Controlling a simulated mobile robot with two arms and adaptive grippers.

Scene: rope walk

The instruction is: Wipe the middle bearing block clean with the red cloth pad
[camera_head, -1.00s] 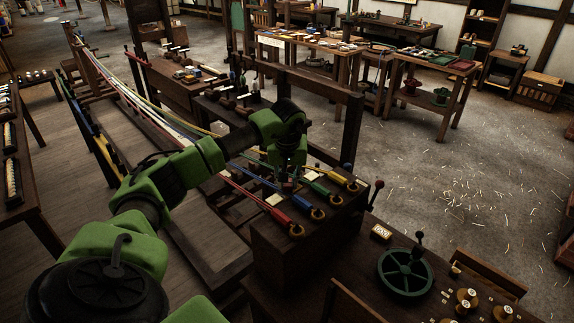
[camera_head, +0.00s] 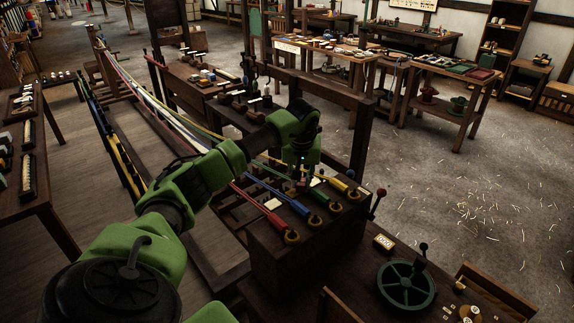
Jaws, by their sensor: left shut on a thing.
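My left gripper (camera_head: 303,172) points down just behind the dark wooden block stand (camera_head: 275,262), close to the blue and green handles. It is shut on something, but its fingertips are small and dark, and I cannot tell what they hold. I cannot make out the red cloth pad. I cannot tell which part is the middle bearing block. My right gripper is not in view.
Coloured strands (camera_head: 150,97) run from the stand to the far left. A green handwheel (camera_head: 406,286) and a lever with a red knob (camera_head: 378,203) are to the right. A dark post (camera_head: 361,140) stands behind the stand. Open floor (camera_head: 450,195) lies right.

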